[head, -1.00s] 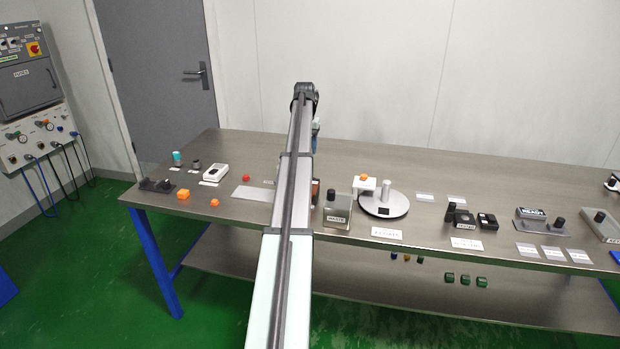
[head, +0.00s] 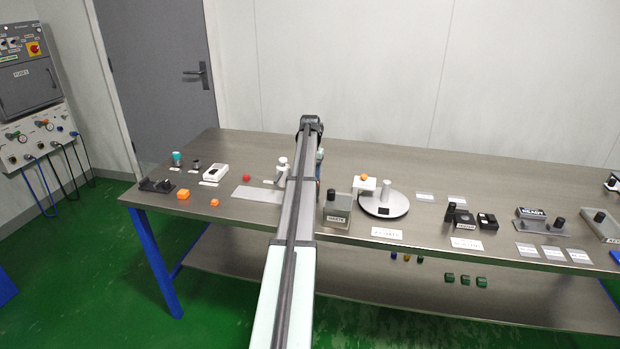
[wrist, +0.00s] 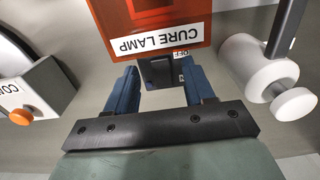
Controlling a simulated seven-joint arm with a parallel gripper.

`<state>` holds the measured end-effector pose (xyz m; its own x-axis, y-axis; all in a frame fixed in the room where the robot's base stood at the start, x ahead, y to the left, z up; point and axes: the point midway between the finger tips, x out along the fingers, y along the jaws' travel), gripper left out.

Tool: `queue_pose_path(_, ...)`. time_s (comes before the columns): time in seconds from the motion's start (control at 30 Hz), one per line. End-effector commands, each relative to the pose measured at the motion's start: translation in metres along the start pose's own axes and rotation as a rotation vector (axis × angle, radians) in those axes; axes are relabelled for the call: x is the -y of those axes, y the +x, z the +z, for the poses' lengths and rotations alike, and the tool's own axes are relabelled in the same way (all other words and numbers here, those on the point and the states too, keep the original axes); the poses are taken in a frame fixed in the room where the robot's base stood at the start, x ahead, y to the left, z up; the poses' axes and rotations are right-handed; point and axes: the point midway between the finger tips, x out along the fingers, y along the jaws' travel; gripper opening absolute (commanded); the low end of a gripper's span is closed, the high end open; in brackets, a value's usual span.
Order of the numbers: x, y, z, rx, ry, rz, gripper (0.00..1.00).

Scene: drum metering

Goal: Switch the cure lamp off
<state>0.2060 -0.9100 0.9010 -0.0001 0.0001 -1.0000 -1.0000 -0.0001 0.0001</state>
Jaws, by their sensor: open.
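The cure lamp (wrist: 150,22) is an orange box with a white "CURE LAMP" label, upside down at the top of the wrist view. Below the label is a dark switch (wrist: 160,72) with a small "OFF" tag beside it. The switch's exact position is hard to tell. My gripper (wrist: 160,88) is open, with its two blue fingers on either side of the switch in the picture. I cannot tell whether they touch it. In the head view my arm hides most of the lamp and my gripper.
A white cylinder with a knob (wrist: 262,68) stands close on the right in the wrist view. A pale box with an orange button (wrist: 35,98) is at left. In the head view a WASTE box (head: 337,208) and a round turntable (head: 384,205) stand right of my arm.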

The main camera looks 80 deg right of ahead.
Motion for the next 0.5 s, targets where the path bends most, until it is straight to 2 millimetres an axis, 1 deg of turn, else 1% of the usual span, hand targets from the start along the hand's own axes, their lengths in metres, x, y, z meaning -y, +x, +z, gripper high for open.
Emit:
queue_pose_path(0.03, 0.0, 0.005, 0.0, 0.001, 0.0, 0.0, 0.53)
queue_pose_path(0.2, 0.0, 0.014, 0.0, 0.0, 0.0, 0.0, 0.53)
queue_pose_path(0.5, 0.0, 0.016, 0.0, -0.001, 0.0, 0.0, 0.53)
